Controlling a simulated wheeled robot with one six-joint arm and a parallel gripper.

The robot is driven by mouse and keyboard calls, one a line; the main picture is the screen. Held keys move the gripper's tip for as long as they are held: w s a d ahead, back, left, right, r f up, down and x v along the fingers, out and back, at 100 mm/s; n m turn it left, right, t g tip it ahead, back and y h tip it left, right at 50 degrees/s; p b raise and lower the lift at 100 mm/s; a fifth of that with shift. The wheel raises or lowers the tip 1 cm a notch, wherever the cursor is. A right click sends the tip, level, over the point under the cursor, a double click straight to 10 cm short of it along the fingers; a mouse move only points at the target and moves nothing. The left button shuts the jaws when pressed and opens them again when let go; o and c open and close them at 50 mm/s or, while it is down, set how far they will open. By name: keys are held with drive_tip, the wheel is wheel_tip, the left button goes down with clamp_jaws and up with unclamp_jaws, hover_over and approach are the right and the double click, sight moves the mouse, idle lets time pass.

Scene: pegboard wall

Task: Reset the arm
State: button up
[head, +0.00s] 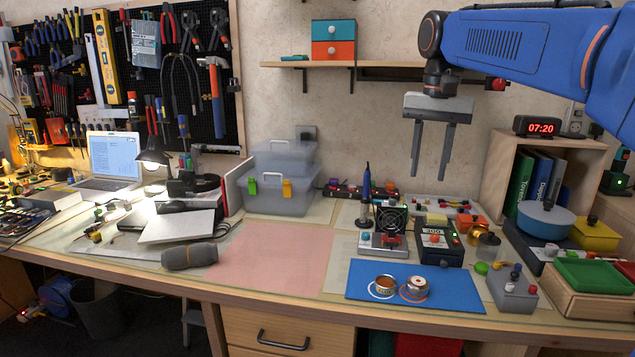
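My blue arm (530,52) reaches in from the upper right of the head view. My gripper (430,174) hangs from it, pointing down, in the air in front of the wall and above the back part of the workbench. Its two grey fingers are apart, with wall showing between them, and nothing is held. The fingertips are clear of everything on the bench.
Below on the bench stand a soldering iron (366,190), a small fan (391,221) and a station with a display (440,240). A blue mat (365,291) holds two small tins. A shelf (290,64) and a wooden cubby (490,180) flank the gripper. A pink mat (270,255) is bare.

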drive_tip(key=s+d+f+n+t, duration=0.2)
drive_tip(key=s+f, duration=1.1)
drive_tip(key=f, duration=0.1)
drive_tip(key=s+d+f+n+t, duration=0.2)
drive_tip(key=s+d+f, duration=0.1)
drive_tip(key=s+f, duration=1)
drive_tip(key=shift+s+d+f, duration=0.15)
drive_tip(key=shift+s+f, duration=0.2)
drive_tip(key=shift+f, duration=0.25)
